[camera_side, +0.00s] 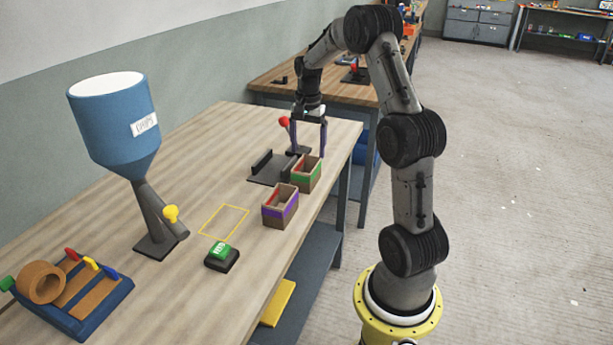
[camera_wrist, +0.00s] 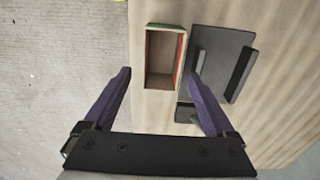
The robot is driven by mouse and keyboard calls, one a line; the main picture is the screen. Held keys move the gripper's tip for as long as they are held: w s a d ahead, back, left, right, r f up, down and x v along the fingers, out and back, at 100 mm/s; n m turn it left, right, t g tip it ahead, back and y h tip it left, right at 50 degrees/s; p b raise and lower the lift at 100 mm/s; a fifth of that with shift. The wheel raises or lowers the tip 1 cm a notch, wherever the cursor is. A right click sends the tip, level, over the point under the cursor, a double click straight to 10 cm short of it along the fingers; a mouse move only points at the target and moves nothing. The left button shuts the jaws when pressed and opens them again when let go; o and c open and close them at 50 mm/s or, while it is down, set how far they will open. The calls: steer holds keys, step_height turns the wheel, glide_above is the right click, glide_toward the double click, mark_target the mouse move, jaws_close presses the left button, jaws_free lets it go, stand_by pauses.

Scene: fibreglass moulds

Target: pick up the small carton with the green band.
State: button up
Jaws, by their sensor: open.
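The small carton with the green band (camera_side: 306,175) stands upright and open-topped near the table's right edge in the side view. In the wrist view the carton (camera_wrist: 163,60) shows from above, empty inside, with red and green along its edges. My gripper (camera_side: 308,150) points down at the carton's far side. In the wrist view my gripper (camera_wrist: 158,75) is open, with one purple finger on each side of the carton's near end. I cannot tell whether the fingers are at the carton's height. Nothing is held.
A carton with a purple band (camera_side: 280,207) stands nearer the side camera. A dark bracket (camera_side: 268,168) lies close beside the green-banded carton, also in the wrist view (camera_wrist: 215,60). A red-knobbed lever (camera_side: 285,122) stands behind. A blue hopper (camera_side: 115,120) and green button (camera_side: 220,251) are further left.

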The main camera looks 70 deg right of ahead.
steer(key=f, duration=0.9)
steer(key=shift+w+a+f, duration=0.1)
steer(key=shift+w+f, duration=0.1)
steer(key=c, duration=1.1)
steer(key=shift+r, duration=0.15)
